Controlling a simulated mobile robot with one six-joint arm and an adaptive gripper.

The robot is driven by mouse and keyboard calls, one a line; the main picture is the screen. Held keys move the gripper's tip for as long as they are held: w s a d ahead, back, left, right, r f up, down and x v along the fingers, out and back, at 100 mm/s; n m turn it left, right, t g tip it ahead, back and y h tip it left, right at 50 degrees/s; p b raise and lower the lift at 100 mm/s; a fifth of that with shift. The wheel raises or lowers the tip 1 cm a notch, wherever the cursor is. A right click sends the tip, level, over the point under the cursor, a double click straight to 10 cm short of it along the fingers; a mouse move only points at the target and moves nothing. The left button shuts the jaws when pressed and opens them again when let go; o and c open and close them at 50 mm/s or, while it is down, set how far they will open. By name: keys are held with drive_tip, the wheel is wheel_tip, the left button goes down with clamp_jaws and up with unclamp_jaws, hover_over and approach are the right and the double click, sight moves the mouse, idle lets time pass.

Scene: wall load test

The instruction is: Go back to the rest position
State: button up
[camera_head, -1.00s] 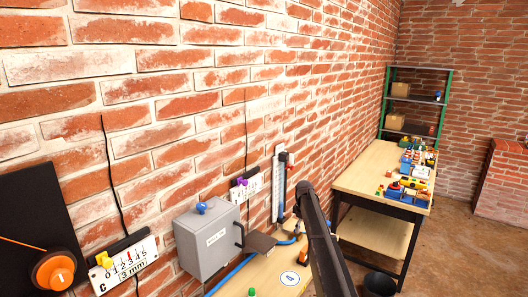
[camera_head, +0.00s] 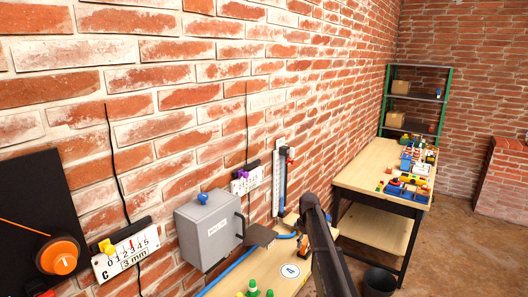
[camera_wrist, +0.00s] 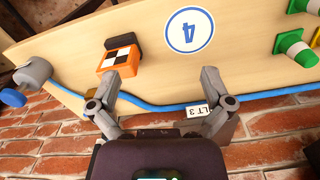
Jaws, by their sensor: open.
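My gripper (camera_wrist: 160,80) shows in the wrist view with its two fingers wide apart and nothing between them. The fingertips are not clear there.
Green cones (camera_wrist: 290,45) stand on the bench. A blue cable (camera_wrist: 150,105) runs along it. A table with toys (camera_head: 370,185) stands behind.

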drive_tip(key=s+f+m+b, duration=0.2)
drive_tip(key=s+m, duration=0.1)
drive_tip(key=s, duration=0.8)
drive_tip(key=s+f+m+b, duration=0.2)
drive_tip(key=s+f+b, duration=0.1)
drive_tip(key=s, duration=0.9)
drive_tip(key=s+f+m+b, duration=0.2)
drive_tip(key=s+m, duration=0.1)
drive_tip(key=s, duration=0.9)
drive_tip(key=shift+s+f+m, duration=0.2)
drive_tip(key=shift+f+m, duration=0.1)
drive_tip(key=shift+f, duration=0.05)
